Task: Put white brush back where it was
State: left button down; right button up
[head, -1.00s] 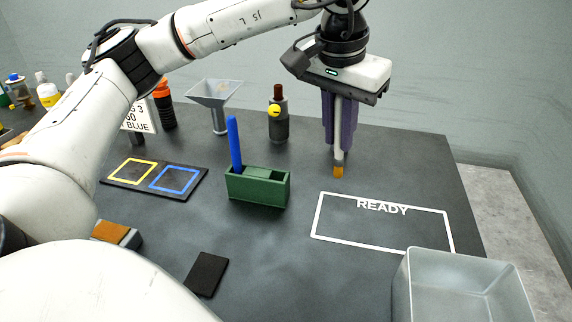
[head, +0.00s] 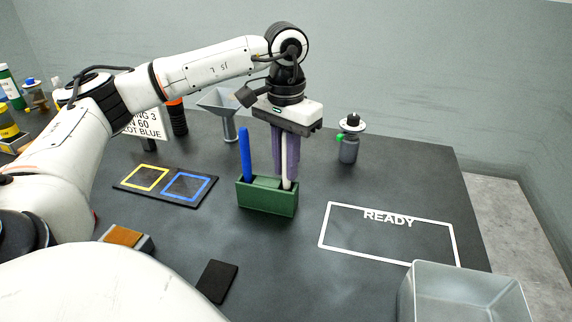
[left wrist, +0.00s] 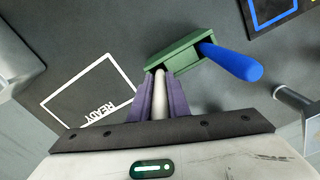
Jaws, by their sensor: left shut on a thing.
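My left gripper (head: 286,172) points down with its purple fingers shut on the white brush (head: 286,168). The brush is upright, and its lower end goes down behind the front wall of the green holder (head: 267,201), at the right-hand slot. The bristle tip is hidden, so I cannot tell how deep it is. The blue brush (head: 245,155) stands in the holder's left part. In the left wrist view the white brush (left wrist: 160,98) is between the fingers, its far end at the green holder (left wrist: 172,55). My right gripper is not in view.
A grey bottle (head: 348,150) and a funnel (head: 228,115) stand behind. The black pad with yellow and blue squares (head: 150,193) lies left.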

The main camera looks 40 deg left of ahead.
pick_arm(q)
jog(key=shift+f, duration=0.3)
jog(key=shift+f, duration=0.2)
jog(key=c, duration=1.7)
grip_release()
jog(key=shift+r, duration=0.1)
notch_tip(320, 180, up, 12)
jog(key=shift+r+p, duration=0.15)
jog(key=shift+p, duration=0.45)
